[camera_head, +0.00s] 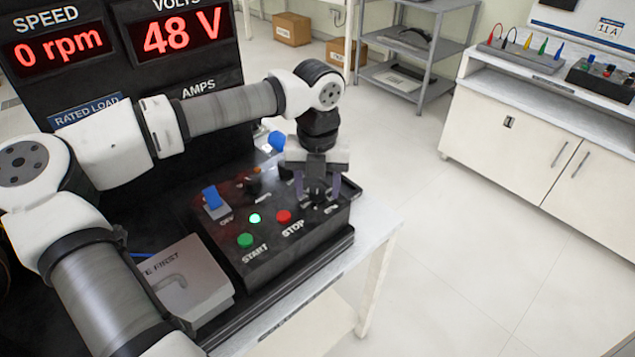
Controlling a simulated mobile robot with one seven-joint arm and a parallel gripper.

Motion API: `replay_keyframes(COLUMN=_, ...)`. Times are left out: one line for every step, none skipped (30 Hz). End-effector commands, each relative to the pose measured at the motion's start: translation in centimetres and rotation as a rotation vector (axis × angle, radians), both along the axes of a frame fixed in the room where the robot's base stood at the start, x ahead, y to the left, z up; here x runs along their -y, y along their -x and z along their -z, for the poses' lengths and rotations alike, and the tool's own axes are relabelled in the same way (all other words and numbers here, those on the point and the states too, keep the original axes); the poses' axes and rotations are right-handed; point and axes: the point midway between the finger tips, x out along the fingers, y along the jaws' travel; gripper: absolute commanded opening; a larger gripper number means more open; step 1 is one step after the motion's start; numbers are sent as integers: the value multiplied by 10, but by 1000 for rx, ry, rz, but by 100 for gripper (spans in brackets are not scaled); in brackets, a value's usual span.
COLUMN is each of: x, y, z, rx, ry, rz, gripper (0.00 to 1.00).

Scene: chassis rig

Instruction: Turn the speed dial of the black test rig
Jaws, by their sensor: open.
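The black test rig's control box (262,262) sits on a bench, with a green START button (245,240), a red STOP button (284,216), a lit green lamp (255,218) and a blue-levered switch (211,197). A dark dial (318,197) is at the box's right end, partly hidden by my gripper. My gripper (318,190) points down over it, open, with one finger on each side of the dial. I cannot tell whether the fingers touch it. The display panel (125,80) reads 0 rpm (60,50) and 48 V (182,32).
A grey box or booklet (185,283) lies left of the control box. The bench edge (375,240) is just right of the rig. A white cabinet (545,145), a metal shelf (432,50) and cardboard boxes (291,29) stand farther back. The floor between is clear.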

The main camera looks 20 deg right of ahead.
Motion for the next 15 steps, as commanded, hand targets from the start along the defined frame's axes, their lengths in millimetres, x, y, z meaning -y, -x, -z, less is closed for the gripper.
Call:
replay_keyframes(x=0, y=0, z=0, rx=0, ry=0, rz=0, gripper=52)
replay_keyframes(x=0, y=0, z=0, rx=0, ry=0, rz=0, gripper=52)
replay_keyframes(x=0, y=0, z=0, rx=0, ry=0, rz=0, gripper=52)
replay_keyframes(x=0, y=0, z=0, rx=0, ry=0, rz=0, gripper=52)
replay_keyframes(x=0, y=0, z=0, rx=0, ry=0, rz=0, gripper=49)
replay_keyframes(x=0, y=0, z=0, rx=0, ry=0, rz=0, gripper=44)
replay_keyframes(x=0, y=0, z=0, rx=0, ry=0, rz=0, gripper=40)
replay_keyframes(x=0, y=0, z=0, rx=0, ry=0, rz=0, gripper=36)
replay_keyframes(x=0, y=0, z=0, rx=0, ry=0, rz=0, gripper=31)
replay_keyframes(x=0, y=0, z=0, rx=0, ry=0, rz=0, gripper=27)
replay_keyframes(x=0, y=0, z=0, rx=0, ry=0, rz=0, gripper=23)
replay_keyframes(x=0, y=0, z=0, rx=0, ry=0, rz=0, gripper=18)
replay_keyframes(x=0, y=0, z=0, rx=0, ry=0, rz=0, gripper=14)
replay_keyframes(x=0, y=0, z=0, rx=0, ry=0, rz=0, gripper=10)
replay_keyframes(x=0, y=0, z=0, rx=0, ry=0, rz=0, gripper=7)
